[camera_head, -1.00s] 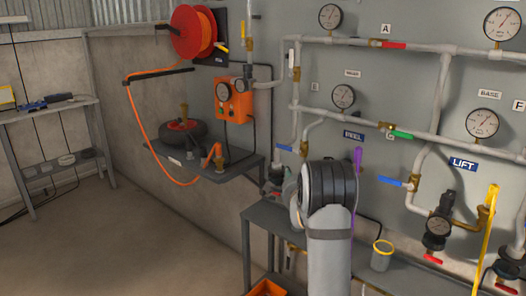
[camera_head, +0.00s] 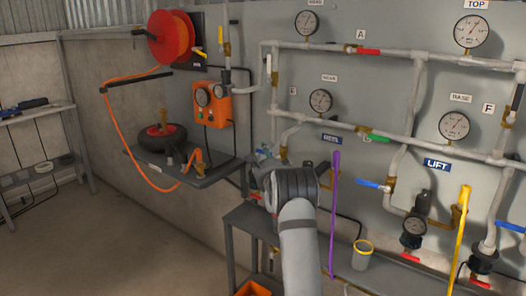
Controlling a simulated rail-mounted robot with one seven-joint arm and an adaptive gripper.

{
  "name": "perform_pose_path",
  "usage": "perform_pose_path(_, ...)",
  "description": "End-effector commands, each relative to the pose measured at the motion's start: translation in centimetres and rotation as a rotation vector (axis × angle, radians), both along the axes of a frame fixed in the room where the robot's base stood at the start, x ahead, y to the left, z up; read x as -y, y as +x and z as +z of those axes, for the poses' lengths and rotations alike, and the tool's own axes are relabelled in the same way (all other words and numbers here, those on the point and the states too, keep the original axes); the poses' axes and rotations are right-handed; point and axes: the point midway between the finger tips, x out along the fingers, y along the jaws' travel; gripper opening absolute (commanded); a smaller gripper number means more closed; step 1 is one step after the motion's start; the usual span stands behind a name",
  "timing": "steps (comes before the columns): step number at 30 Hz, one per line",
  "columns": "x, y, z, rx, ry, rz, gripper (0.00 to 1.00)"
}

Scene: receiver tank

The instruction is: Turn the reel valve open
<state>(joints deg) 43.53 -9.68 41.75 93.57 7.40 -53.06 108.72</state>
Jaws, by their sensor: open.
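The blue placard (camera_head: 331,138), which seems to read REEL, is on the grey wall panel. A small blue valve handle (camera_head: 264,152) shows left of it, just beyond my wrist, on the lower end of the white pipe. A yellow-handled valve (camera_head: 226,49) stands on a pipe beside the red hose reel (camera_head: 172,37) at upper left.
A shelf (camera_head: 189,172) with a wheel and orange hose is to the left. A purple bar (camera_head: 335,215) and a yellow-rimmed cup (camera_head: 362,254) are right of my arm. Other handles are red, green and blue (camera_head: 373,184). Open floor lies at lower left.

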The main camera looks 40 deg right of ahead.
Motion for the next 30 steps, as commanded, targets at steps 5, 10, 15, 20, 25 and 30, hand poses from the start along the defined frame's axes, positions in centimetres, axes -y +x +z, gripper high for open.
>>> perform_pose_path(5, 0.66, 1.15, 0.03, 0.000, 0.000, -0.001, 0.41)
perform_pose_path(10, 0.82, 1.45, -0.02, 0.000, -0.001, 0.000, 0.41)
perform_pose_path(15, 0.80, 1.43, -0.04, 0.000, -0.001, 0.000, 0.41)
perform_pose_path(20, 0.79, 1.42, -0.03, 0.000, -0.001, 0.000, 0.32)
perform_pose_path(25, 0.79, 1.42, -0.03, 0.000, -0.001, 0.000, 0.22)
perform_pose_path(30, 0.79, 1.42, -0.02, 0.000, -0.001, 0.000, 0.12)
